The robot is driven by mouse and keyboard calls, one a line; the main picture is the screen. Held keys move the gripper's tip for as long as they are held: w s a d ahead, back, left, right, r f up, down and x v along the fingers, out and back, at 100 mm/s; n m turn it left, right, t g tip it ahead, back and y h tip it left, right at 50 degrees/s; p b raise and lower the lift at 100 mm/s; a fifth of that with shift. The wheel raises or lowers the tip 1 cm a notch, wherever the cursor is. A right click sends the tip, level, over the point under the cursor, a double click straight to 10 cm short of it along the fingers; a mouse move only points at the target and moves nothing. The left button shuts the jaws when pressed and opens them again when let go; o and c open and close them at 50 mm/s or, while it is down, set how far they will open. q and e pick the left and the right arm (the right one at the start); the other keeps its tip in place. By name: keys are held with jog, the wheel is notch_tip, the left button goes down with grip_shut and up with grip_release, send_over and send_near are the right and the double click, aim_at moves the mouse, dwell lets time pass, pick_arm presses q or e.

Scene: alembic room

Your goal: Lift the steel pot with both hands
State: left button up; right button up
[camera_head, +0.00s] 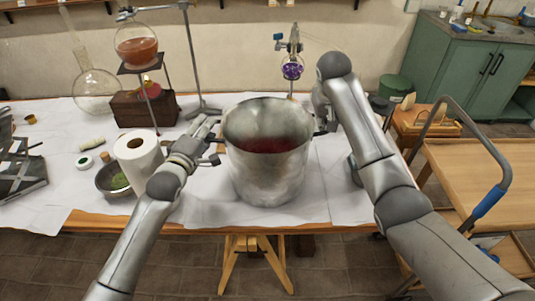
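The steel pot (267,178) is a large, round, open vessel standing upright on the white-covered table (318,206), near its front edge. Dark red contents show inside it. My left gripper (213,142) is at the pot's left side, by the left handle. Its fingers are spread apart, and I see no firm grip on the handle. My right gripper (322,118) is at the pot's right side, close to the rim. Its fingers are small and partly hidden by my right arm, so its grip is unclear.
A paper towel roll (138,160) and a metal bowl (113,179) stand left of my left gripper. Behind are a flask of orange liquid (137,48) on a stand and a purple-filled flask (292,69). A wooden cart (480,175) stands at the right.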

pick_arm(q)
jog(key=shift+w+d, duration=0.2)
jog(key=shift+w, duration=0.35)
pick_arm(e)
jog(key=shift+w+d+f, duration=0.1)
jog(key=shift+w+f, duration=0.1)
jog(key=shift+f, duration=0.4)
pick_arm(q)
jog(key=c, duration=0.4)
pick_arm(e)
jog(key=c, duration=0.4)
pick_arm(q)
grip_shut()
pick_arm(e)
grip_shut()
pick_arm(q)
jog(key=shift+w+r, duration=0.1)
jog(key=shift+r, duration=0.1)
pick_arm(e)
jog(key=shift+w+r, duration=0.1)
jog(key=shift+r, duration=0.1)
